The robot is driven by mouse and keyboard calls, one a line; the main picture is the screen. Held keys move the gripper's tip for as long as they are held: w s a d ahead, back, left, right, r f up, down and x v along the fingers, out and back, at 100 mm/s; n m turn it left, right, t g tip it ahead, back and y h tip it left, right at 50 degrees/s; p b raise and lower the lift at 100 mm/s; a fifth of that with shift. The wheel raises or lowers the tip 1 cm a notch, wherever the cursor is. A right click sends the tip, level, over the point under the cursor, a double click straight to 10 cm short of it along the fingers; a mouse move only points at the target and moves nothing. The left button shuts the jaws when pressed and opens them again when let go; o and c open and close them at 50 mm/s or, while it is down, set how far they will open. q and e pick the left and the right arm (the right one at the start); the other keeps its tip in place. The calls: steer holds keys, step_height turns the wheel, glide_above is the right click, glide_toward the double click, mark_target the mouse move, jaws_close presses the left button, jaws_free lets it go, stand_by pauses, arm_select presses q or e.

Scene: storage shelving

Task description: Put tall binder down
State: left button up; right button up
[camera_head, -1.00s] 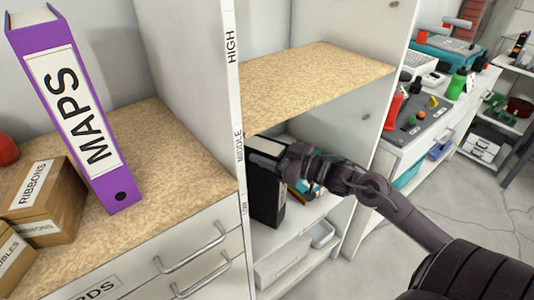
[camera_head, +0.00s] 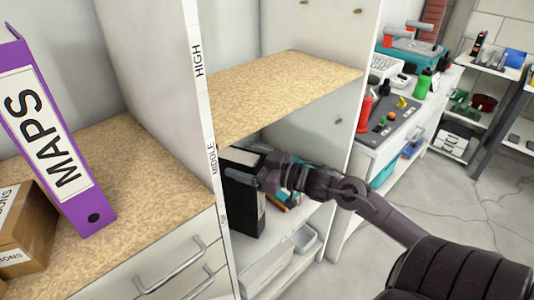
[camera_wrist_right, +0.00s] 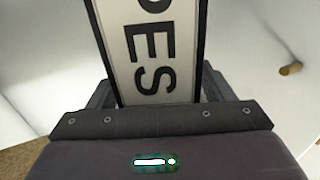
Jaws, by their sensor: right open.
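A tall black binder (camera_head: 246,212) stands upright in the shelf bay below the speckled board. Its spine with a white label reading "ES" fills the middle of the right wrist view (camera_wrist_right: 150,50). My right gripper (camera_head: 250,178) is at the binder's upper part, with its fingers open on either side of it. In the wrist view the fingers show left and right of the spine. The binder's underside is hard to make out. A purple binder labelled "MAPS" (camera_head: 48,145) stands on the left counter. My left gripper is not in view.
The speckled shelf board (camera_head: 290,90) above the gripper is empty. An upright divider (camera_head: 200,90) marked HIGH and MIDDLE stands left of the bay. Colourful items (camera_head: 288,197) and a white bin (camera_head: 304,240) are to the right of the black binder.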

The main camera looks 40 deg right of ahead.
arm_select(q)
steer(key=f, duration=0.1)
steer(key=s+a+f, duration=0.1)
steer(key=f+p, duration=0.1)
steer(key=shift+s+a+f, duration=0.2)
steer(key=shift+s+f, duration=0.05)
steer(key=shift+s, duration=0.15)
arm_select(e)
steer(key=v, duration=1.1)
steer(key=shift+s, duration=0.15)
